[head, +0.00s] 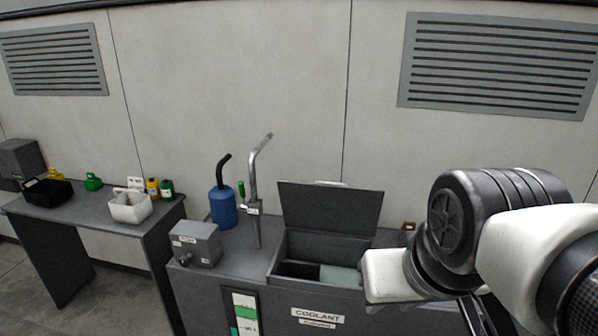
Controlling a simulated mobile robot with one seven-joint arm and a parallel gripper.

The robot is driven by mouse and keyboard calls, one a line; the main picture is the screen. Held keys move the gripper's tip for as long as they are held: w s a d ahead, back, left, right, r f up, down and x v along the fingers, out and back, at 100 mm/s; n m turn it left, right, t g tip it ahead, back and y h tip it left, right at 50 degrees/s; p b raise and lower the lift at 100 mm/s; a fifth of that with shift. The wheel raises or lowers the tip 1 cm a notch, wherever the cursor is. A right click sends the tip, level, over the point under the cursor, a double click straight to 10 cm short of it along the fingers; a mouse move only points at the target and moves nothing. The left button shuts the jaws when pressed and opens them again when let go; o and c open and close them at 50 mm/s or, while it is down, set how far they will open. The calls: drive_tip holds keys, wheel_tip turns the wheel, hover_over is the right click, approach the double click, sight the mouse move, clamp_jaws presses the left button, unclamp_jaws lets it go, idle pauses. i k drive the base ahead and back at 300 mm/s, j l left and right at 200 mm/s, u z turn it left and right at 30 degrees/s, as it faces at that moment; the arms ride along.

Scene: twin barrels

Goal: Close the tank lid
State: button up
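The tank lid (330,207) is a dark grey flat panel. It stands raised, hinged along the back of the tank opening, leaning slightly back towards the wall. The coolant tank (350,312) is a dark grey box with a white COOLANT label (318,316) on its front. Its opening is uncovered and shows a pale greenish surface (338,276) inside. My arm comes in from the right, its white end part just right of the opening, apart from the lid. Thin dark parts below the arm at the lower edge may be my gripper (472,314); its fingers cannot be made out.
A bent grey pipe (256,190) and a blue canister (222,206) stand left of the opening. A grey box (195,244) sits nearer the front. A side table (85,215) at left holds a white basket (130,207) and small bottles. A wall stands behind.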

sight(335, 207)
drive_tip(key=i+j, duration=0.1)
drive_tip(key=j, duration=0.25)
drive_tip(key=i+j+z, duration=0.1)
drive_tip(key=j, duration=0.3)
drive_tip(key=i+j, duration=0.15)
drive_tip(key=j, duration=0.2)
drive_tip(key=i+j, duration=0.2)
drive_tip(key=j, duration=0.15)
drive_tip(key=i+j+z, duration=0.15)
drive_tip(key=i+j, duration=0.2)
drive_tip(key=j, duration=0.3)
drive_tip(key=i+j+z, duration=0.1)
drive_tip(key=i, duration=0.15)
